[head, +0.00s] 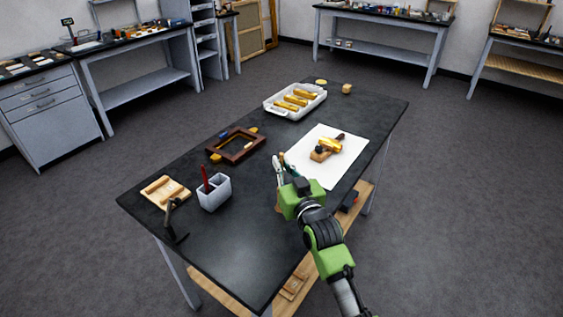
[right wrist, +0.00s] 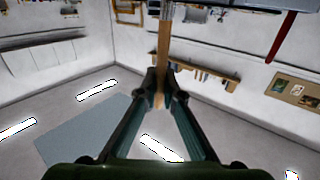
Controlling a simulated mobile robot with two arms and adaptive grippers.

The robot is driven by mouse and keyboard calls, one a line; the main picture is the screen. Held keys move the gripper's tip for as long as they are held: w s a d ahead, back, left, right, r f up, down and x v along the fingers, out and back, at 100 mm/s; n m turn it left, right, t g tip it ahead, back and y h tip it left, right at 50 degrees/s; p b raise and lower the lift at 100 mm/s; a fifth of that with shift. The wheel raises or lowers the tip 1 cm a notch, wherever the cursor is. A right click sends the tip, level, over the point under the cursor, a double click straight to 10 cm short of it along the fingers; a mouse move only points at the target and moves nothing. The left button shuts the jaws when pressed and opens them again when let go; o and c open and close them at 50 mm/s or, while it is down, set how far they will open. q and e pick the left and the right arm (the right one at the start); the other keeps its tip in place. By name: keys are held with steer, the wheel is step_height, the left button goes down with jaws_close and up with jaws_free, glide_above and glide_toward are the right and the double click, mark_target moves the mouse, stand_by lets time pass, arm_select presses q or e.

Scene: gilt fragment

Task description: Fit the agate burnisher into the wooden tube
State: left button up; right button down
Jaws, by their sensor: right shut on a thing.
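My right gripper (head: 279,170) is over the right front part of the black table. It is shut on a slim, wood-coloured stick, which looks like the agate burnisher (head: 278,203). In the right wrist view the stick (right wrist: 163,45) runs from the fingertips to the picture's top edge, with a greyish part near that edge. No agate tip can be made out. I cannot pick out the wooden tube for certain. A pale wooden board (head: 178,190) with wooden pieces on it lies at the table's left end. My left gripper is not in view.
On the black table (head: 240,240) are a grey two-part holder (head: 215,198) with a red-handled tool, a dark stand (head: 174,225), a brown frame (head: 238,160), a white tray (head: 270,103) of gilt pieces and a white sheet (head: 320,176) with a gilt fragment. The front middle is bare.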

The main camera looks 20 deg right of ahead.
steer(key=shift+f, duration=0.1)
steer(key=shift+f+b, duration=0.3)
steer(key=shift+f, duration=0.25)
steer(key=c, duration=2.2)
jaws_free()
steer(key=shift+r, duration=0.15)
steer(key=shift+r+p, duration=0.3)
steer(key=shift+r, duration=0.15)
steer(key=s, duration=0.4)
steer(key=s+b, duration=0.1)
steer(key=s, duration=0.3)
steer(key=s+b, duration=0.1)
steer(key=s, duration=0.3)
steer(key=shift+d, duration=0.3)
